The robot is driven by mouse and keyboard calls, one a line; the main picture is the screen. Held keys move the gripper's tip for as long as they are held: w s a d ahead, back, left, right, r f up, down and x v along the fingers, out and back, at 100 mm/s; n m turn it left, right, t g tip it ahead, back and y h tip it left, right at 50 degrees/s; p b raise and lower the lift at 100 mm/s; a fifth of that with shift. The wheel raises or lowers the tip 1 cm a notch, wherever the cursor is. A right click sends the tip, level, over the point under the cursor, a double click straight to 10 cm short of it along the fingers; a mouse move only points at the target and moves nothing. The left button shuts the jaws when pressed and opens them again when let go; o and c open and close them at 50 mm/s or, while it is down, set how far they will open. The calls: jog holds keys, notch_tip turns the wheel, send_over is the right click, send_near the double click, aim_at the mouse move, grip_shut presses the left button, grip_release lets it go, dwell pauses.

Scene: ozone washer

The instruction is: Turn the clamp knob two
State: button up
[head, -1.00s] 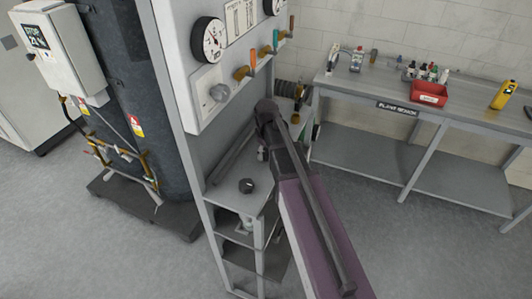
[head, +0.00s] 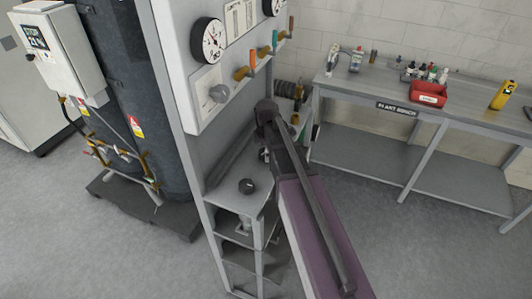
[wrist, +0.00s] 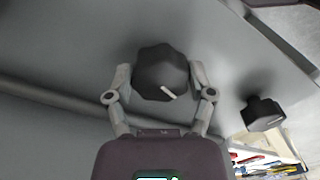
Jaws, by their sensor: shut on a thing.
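In the wrist view a dark, many-sided clamp knob (wrist: 160,66) with a white pointer line sits between the two fingers of my gripper (wrist: 161,76). The fingers are shut on it, one on each side. The white line points toward the lower right. A second dark knob (wrist: 262,114) with a pale mark stands to the right, apart from my gripper. In the head view a dark knob (head: 247,186) shows on the grey shelf of the stand. My gripper is mostly hidden behind my arm there. I cannot read any number on the knobs.
A panel with gauges (head: 207,41) and several coloured valve handles rises above the shelf. A grey bar (head: 232,150) runs along the shelf's back. A dark tank (head: 142,100) stands at left.

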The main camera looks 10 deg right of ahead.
jog(key=n, duration=0.4)
dwell(0.4)
jog(key=o, duration=1.1)
jog(key=shift+w, duration=0.1)
